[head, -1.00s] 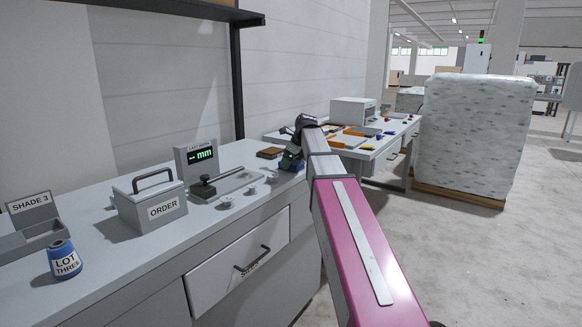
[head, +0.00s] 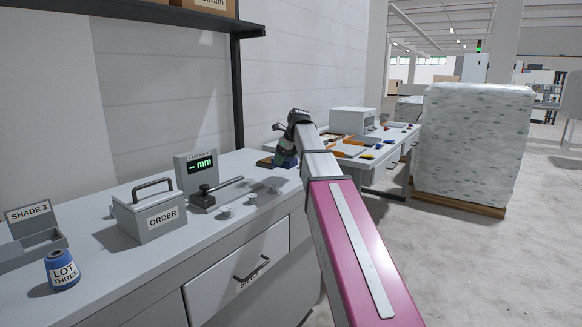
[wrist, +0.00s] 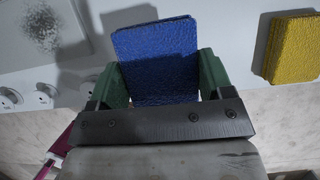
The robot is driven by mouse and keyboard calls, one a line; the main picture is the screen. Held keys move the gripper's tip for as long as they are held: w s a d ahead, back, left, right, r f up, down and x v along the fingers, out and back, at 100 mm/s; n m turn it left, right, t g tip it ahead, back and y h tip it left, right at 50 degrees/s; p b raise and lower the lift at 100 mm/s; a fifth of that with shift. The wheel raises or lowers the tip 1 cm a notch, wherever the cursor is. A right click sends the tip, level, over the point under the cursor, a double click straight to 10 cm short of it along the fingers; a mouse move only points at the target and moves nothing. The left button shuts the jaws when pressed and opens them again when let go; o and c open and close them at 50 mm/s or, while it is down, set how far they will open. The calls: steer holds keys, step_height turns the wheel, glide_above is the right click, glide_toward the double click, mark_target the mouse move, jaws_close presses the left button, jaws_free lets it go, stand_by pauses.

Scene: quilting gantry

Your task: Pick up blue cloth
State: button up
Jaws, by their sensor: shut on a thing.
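The blue cloth (wrist: 155,55) is a flat, textured rectangular piece in the wrist view. It sits between the green fingers of my gripper (wrist: 158,76), which is shut on it, and its far part sticks out past the fingers. The cloth's near end is hidden by the dark gripper bar. In the head view my gripper (head: 284,156) is at the far right end of the grey counter, small and dark. I cannot make out the cloth clearly there.
A yellow cloth (wrist: 294,47) lies right of my gripper. A second table (head: 384,159) and wrapped pallet (head: 472,145) stand beyond.

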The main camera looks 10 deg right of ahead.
steer(key=a+r, duration=0.5)
steer(key=a, duration=0.3)
steer(key=shift+s+a+r, duration=0.2)
steer(key=shift+s+a, duration=0.2)
steer(key=shift+s, duration=0.05)
steer(key=o, duration=0.3)
steer(key=shift+c, duration=1.1)
